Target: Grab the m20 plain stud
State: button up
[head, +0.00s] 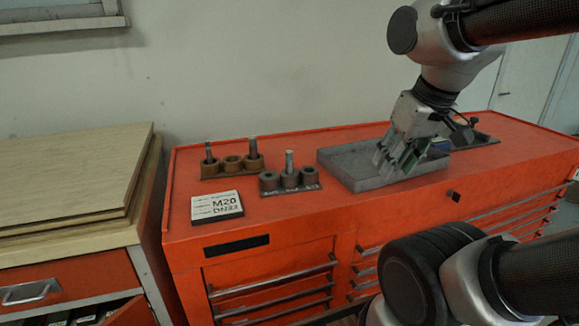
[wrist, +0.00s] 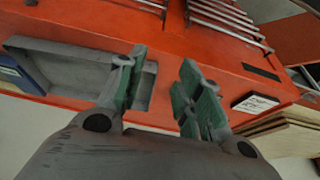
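Studs stand upright in two racks on the red cabinet in the head view. The brown-cupped rack (head: 231,168) at the back left holds one grey stud (head: 208,152) at its left and another stud (head: 253,148) at its right. The grey-cupped rack (head: 290,183) in front holds one stud (head: 289,162) in its middle cup. I cannot tell which stud is the M20 plain one. My gripper (head: 397,160) is over the grey tray, right of both racks. In the wrist view its green-padded fingers (wrist: 162,66) are apart with nothing between them. No stud shows clearly there.
A grey tray (head: 345,160) lies right of the racks. A card (head: 216,206) reading "M20" stands at the front left and shows in the wrist view (wrist: 256,103). A dark holder (head: 482,139) is farther right. A wooden-topped bench (head: 70,180) stands left of the cabinet (head: 300,222).

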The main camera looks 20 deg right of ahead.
jog(key=shift+o, duration=0.2)
jog(key=shift+o, duration=0.6)
jog(key=shift+a, duration=0.15)
jog(key=r+n+g, duration=0.1)
jog(key=n+g, duration=0.3)
jog(key=n, duration=1)
send_over(289, 152)
jog(key=shift+w+a+r, duration=0.15)
jog(key=shift+w+a, duration=0.1)
jog(key=shift+w, duration=0.1)
jog(key=shift+r+n, duration=0.35)
jog(key=shift+n, duration=0.45)
jog(key=shift+s+d+f+n, duration=0.1)
jog(key=shift+s+f+n, duration=0.1)
jog(key=shift+n, duration=0.5)
jog(key=f, duration=0.7)
jog(key=shift+d+f, duration=0.2)
jog(key=shift+f, duration=0.1)
